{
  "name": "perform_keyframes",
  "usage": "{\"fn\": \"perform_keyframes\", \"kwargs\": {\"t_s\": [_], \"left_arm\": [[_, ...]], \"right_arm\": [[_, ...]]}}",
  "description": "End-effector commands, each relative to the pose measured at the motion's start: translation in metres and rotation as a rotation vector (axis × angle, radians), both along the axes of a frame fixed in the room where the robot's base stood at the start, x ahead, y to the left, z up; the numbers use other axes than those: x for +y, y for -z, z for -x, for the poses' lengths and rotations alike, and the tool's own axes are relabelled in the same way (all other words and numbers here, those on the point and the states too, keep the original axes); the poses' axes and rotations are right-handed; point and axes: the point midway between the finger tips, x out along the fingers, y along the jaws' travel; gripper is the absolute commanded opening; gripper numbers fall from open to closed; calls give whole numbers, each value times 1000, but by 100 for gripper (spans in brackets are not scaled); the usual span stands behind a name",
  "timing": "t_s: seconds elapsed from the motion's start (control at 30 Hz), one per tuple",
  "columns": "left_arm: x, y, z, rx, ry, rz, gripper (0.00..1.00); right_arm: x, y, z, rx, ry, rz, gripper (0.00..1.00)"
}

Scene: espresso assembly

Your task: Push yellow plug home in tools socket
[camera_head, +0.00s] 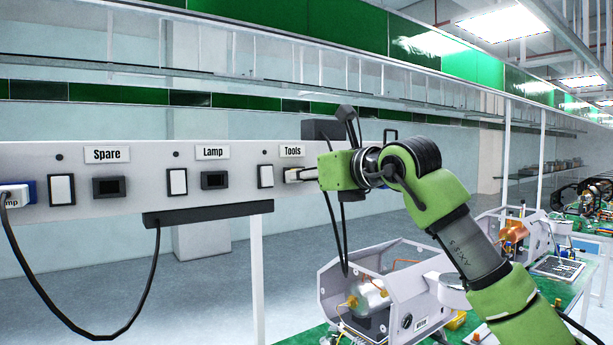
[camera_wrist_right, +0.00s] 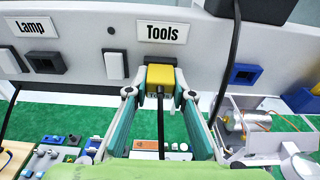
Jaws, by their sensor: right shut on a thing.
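The yellow plug (camera_wrist_right: 162,76) sits between the fingertips of my right gripper (camera_wrist_right: 158,92) in the right wrist view. The gripper is shut on it, and a black cable runs from the plug back toward the wrist. The plug is in front of the panel under the Tools label (camera_wrist_right: 163,32) and covers the tools socket. I cannot tell how deep it sits. In the head view my right gripper (camera_head: 303,174) is at the panel below the Tools label (camera_head: 291,151), its fingers hiding most of the plug. My left gripper is not in view.
The panel holds an empty-looking Lamp socket (camera_head: 214,180), a Spare socket (camera_head: 109,188) and white switches, one (camera_head: 265,176) left of my gripper. A white plug (camera_head: 14,195) sits at far left. A black cable hangs beside my wrist. A grey-framed machine (camera_head: 385,292) stands below.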

Motion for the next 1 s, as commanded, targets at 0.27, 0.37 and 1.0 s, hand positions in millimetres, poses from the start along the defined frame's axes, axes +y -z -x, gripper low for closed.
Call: {"fn": "perform_keyframes", "kwargs": {"t_s": [0.27,0.37,1.0], "left_arm": [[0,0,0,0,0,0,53],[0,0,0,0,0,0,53],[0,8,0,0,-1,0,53]], "right_arm": [[0,-5,0,-11,0,-5,0],[0,-5,0,-11,1,-5,0],[-5,-2,7,-5,0,-4,42]]}}
